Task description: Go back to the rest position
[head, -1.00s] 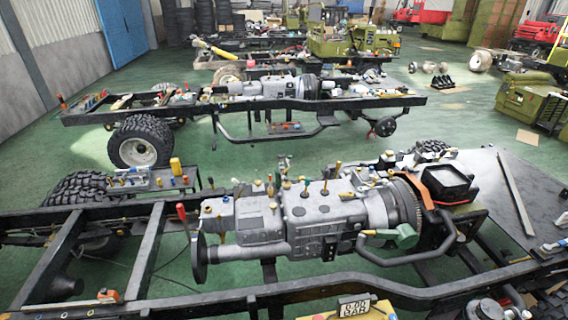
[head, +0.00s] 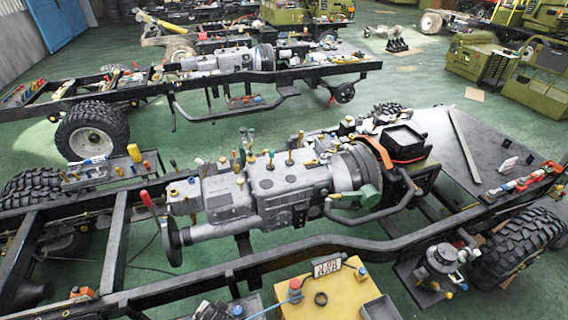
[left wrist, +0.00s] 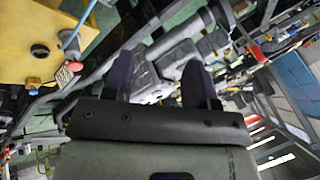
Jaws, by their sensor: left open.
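My left gripper (left wrist: 160,78) shows in the left wrist view with its two dark fingers apart and nothing between them. Behind the fingers are blurred grey machine parts and chassis rails. Neither of my grippers shows in the head view. The nearest chassis frame (head: 290,246) crosses the head view, with a grey gearbox and engine unit (head: 270,192) lying along its middle. A red-handled lever (head: 146,199) stands at the unit's left end.
A yellow box (head: 345,296) with a small display (head: 327,267) stands at the front; the yellow box also shows in the left wrist view (left wrist: 30,45). A second chassis (head: 150,88) with a large wheel (head: 92,134) stands behind. Green floor (head: 420,85) lies between them.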

